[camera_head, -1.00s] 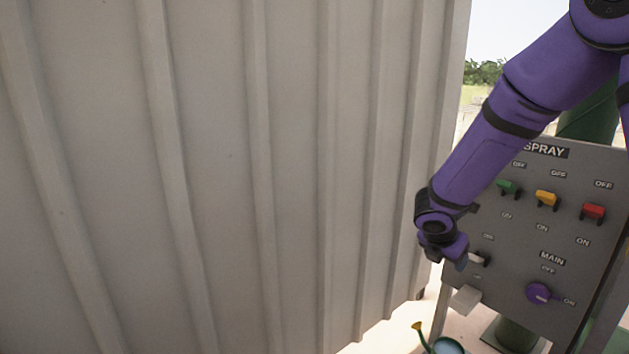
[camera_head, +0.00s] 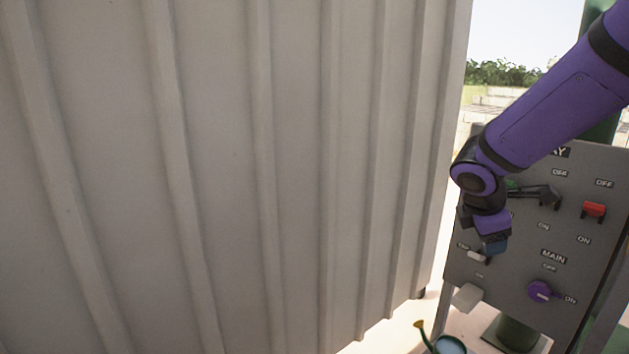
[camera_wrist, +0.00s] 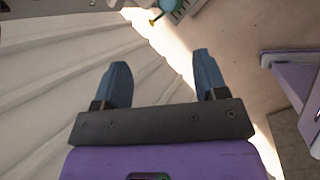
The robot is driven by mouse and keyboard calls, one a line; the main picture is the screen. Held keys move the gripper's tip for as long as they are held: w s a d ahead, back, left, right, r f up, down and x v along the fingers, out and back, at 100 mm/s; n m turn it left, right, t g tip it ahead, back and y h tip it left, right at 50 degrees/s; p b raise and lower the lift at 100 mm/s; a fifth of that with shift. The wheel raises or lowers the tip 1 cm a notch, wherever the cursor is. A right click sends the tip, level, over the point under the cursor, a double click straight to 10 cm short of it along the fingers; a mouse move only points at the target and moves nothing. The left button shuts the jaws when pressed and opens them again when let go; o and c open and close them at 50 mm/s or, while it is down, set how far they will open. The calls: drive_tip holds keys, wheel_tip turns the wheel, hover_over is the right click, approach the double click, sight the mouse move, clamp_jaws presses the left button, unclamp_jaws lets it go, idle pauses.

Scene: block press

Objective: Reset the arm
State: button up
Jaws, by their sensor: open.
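My purple arm reaches in from the upper right in the head view, and my gripper (camera_head: 494,247) is in front of the left part of a grey control panel (camera_head: 500,272). In the wrist view my gripper (camera_wrist: 160,80) shows two blue fingers spread wide apart with nothing between them. On the panel, a red switch (camera_head: 594,209), a white switch (camera_head: 477,257) and a purple MAIN knob (camera_head: 539,291) show. My arm covers part of the SPRAY label and the yellow switch, and most of the green switch.
A large ribbed grey metal wall (camera_head: 220,180) fills the left and middle of the head view, close to the panel's left side. A pale box (camera_head: 467,297) sits at the panel's lower left corner. A green watering can (camera_head: 446,344) with a yellow rose stands on the ground below.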

drive_tip(key=s+a+r+m+y, duration=0.1)
drive_tip(key=s+r+m, duration=0.2)
drive_tip(key=s+m, duration=0.2)
drive_tip(key=s+a+r+m+t+y, duration=0.1)
drive_tip(key=s+r+m, duration=0.3)
drive_tip(key=s, duration=0.6)
drive_tip(key=s+a+r+m+y, duration=0.1)
drive_tip(key=s+r+m+y, duration=0.2)
drive_tip(key=s+m, duration=0.4)
drive_tip(key=shift+s+r+m, duration=0.25)
drive_tip(key=shift+s+m, duration=0.15)
drive_tip(key=shift+s, duration=0.1)
